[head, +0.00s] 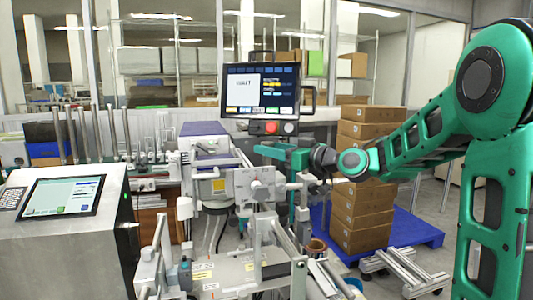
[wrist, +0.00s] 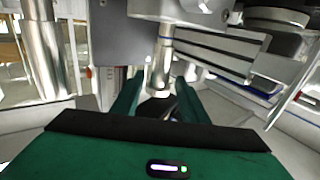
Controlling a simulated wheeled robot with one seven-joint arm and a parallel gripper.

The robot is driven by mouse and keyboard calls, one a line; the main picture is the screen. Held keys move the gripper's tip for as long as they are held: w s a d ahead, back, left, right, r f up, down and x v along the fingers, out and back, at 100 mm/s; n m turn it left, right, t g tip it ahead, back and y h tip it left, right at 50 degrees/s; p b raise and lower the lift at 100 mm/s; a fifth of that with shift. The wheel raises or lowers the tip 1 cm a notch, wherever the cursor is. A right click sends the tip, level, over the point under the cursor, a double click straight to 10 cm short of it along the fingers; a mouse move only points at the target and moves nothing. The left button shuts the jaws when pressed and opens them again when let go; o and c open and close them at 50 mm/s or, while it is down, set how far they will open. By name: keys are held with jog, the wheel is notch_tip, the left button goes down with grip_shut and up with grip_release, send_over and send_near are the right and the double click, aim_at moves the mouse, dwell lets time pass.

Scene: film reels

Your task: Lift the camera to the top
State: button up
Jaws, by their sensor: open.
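My gripper (head: 264,152) reaches in from the right in the head view, at the machine's metal frame (head: 255,187) below the screen. In the wrist view my gripper (wrist: 157,97) has its two green fingers apart. A shiny metal rod or handle (wrist: 160,66) hangs from a grey block (wrist: 180,10) and ends near the gap between the fingers; I cannot tell whether they touch it. I cannot make out for sure which part is the camera. A dark round part (wrist: 280,17) shows at the upper right of the wrist view.
A screen (head: 260,90) stands above the machine. A control panel (head: 62,195) is at the left. Stacked cardboard boxes (head: 362,215) stand on a blue pallet (head: 415,230) behind my arm. Metal rails (wrist: 210,55) and a thick post (wrist: 45,50) flank the fingers closely.

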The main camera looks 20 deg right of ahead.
jog(key=v, duration=0.9)
jog(key=shift+d+f, duration=0.25)
jog(key=shift+f, duration=0.1)
jog(key=shift+h, duration=0.3)
jog(key=s+d+f+m+g+h, duration=0.2)
jog(key=s+d+f+g+h, duration=0.15)
jog(key=s+f, duration=0.4)
jog(key=s+d+f+m+g+h, duration=0.2)
jog(key=s+f+m+g+h, duration=0.15)
jog(key=f, duration=0.75)
jog(key=s+d+f+m+g, duration=0.2)
jog(key=s, duration=0.6)
jog(key=s+d+f+m+g+h, duration=0.1)
jog(key=s+d+f+m+g, duration=0.1)
jog(key=s, duration=0.7)
jog(key=s+d+f+m+g+h, duration=0.1)
jog(key=s+d+f+m+g, duration=0.1)
jog(key=s, duration=0.7)
jog(key=shift+d+f+m+g, duration=0.4)
jog(key=shift+f+m+g, duration=0.25)
jog(key=shift+m+g, duration=0.35)
jog(key=shift+w, duration=0.1)
